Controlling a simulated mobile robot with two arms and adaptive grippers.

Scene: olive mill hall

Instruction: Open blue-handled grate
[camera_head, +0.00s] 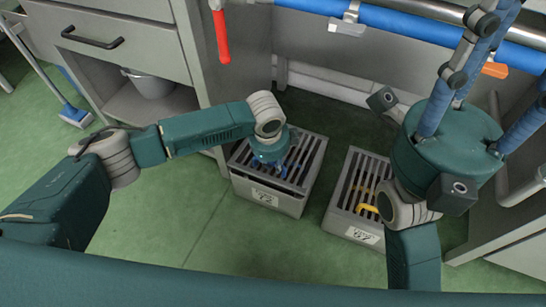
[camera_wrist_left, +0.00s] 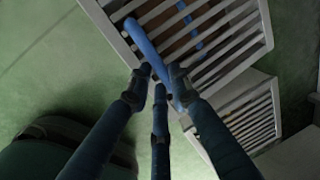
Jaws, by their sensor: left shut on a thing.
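The blue-handled grate (camera_head: 312,160) is a grey slatted cover on a low box with a label on its front. It looks level on the box. My left gripper (camera_head: 273,163) is over it, fingers pointing down, and hides part of the blue handle. In the left wrist view the blue handle (camera_wrist_left: 146,45) runs slantwise across the grate (camera_wrist_left: 228,48), and my left gripper (camera_wrist_left: 163,88) is shut on its near end. My right gripper (camera_head: 485,60) is at the right, well above the floor, with fingers spread and empty; some fingertips are cut off.
A second grate (camera_head: 352,190) with a yellow handle (camera_head: 368,207) sits just right of the first. A cabinet (camera_head: 240,60) with a hanging red-handled tool (camera_head: 221,38) stands behind. Blue pipes (camera_head: 400,22) run along the back. Green floor (camera_head: 150,235) is clear in front.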

